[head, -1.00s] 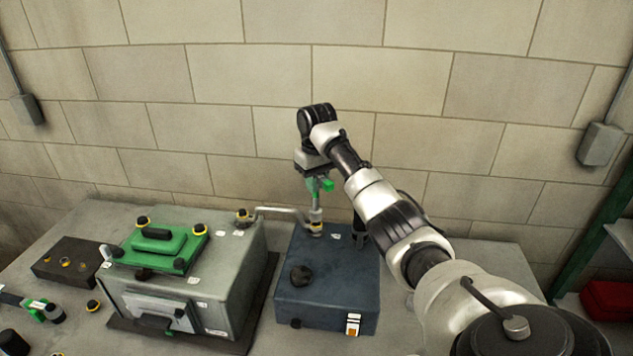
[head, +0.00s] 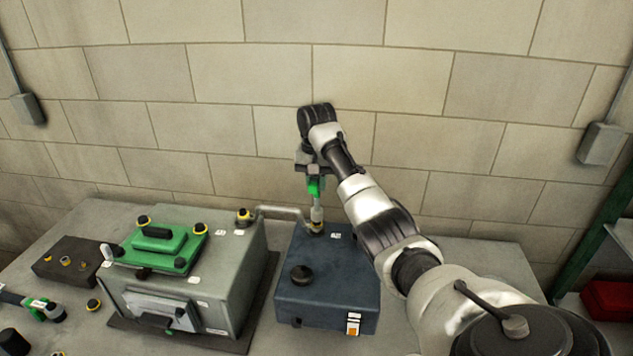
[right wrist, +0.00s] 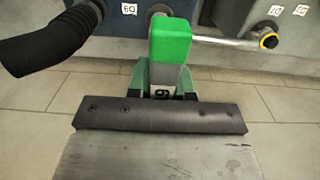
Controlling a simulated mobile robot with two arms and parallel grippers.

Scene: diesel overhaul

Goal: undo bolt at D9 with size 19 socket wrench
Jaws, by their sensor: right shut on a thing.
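My right gripper (head: 314,176) is shut on the green-handled socket wrench (head: 316,188) above the back of the blue box (head: 325,275). The wrench's pale shaft points down and its lower end is at the bolt fitting (head: 317,228) on the box top, where the pipe ends. In the right wrist view the wrench's green block (right wrist: 170,42) stands between my gripper's fingers (right wrist: 165,78) and hides the bolt. A label (right wrist: 129,9) beside it appears to read D9 upside down. The size mark on the wrench is only partly visible. My left gripper is not in view.
The metal pipe (head: 283,212) joins the blue box to the grey housing (head: 240,270) with its green cover (head: 160,249) at left. A black knob (head: 301,275) stands on the blue box. The wall is close behind. The bench right of the box is partly hidden by my arm.

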